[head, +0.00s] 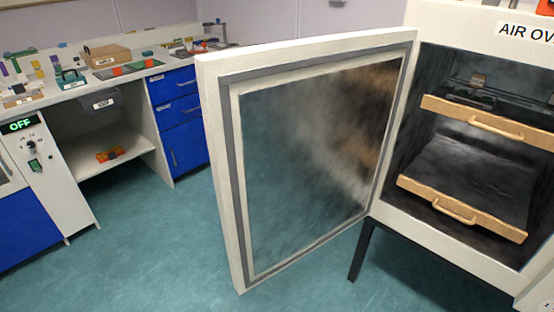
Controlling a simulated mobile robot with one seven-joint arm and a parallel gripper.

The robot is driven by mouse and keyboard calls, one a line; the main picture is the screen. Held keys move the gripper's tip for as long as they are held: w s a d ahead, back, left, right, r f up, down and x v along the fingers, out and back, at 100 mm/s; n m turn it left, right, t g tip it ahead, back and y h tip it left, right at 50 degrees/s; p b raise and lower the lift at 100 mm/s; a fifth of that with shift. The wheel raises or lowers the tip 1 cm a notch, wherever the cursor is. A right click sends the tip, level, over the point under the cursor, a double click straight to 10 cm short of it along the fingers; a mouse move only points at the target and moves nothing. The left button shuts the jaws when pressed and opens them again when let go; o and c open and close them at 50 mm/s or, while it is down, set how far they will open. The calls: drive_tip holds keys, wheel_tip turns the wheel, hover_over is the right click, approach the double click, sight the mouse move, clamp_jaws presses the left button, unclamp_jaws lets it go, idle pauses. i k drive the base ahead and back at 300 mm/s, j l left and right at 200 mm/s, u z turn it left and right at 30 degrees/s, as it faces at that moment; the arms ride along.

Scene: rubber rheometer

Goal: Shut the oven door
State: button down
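The oven door (310,150) stands wide open in the head view, swung out to the left of the oven. Its inner side faces me, with a grey seal strip and a shiny metal panel. The hinge side meets the oven body (480,25) at the right, which is labelled "AIR OV" before the picture cuts off. The oven's dark inside shows two shelves with wooden fronts and handles, an upper shelf (485,123) and a lower shelf (460,208). The door's outer side and any handle on it are hidden. My gripper is not in view.
The oven stands on a dark stand (361,250). A bench (75,92) with blue drawers (180,110) and many small items runs along the back left. A white unit with an "OFF" display (18,126) is at the far left. The green floor (150,240) left of the door is clear.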

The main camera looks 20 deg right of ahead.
sight(299, 133)
drive_tip(key=i+j, duration=0.3)
drive_tip(key=i, duration=0.2)
drive_tip(key=i+j, duration=0.3)
drive_tip(key=i, duration=0.2)
drive_tip(key=i+j, duration=0.3)
drive_tip(key=i, duration=0.25)
drive_tip(key=i+j, duration=0.3)
drive_tip(key=i, duration=0.2)
drive_tip(key=i+j+z, duration=0.2)
drive_tip(key=z, duration=0.15)
drive_tip(key=i+j+z, duration=0.3)
drive_tip(key=z, duration=2.55)
drive_tip(key=k+j+u, duration=0.2)
drive_tip(key=k+u, duration=0.2)
drive_tip(key=k+j+u, duration=0.25)
drive_tip(key=u, duration=0.15)
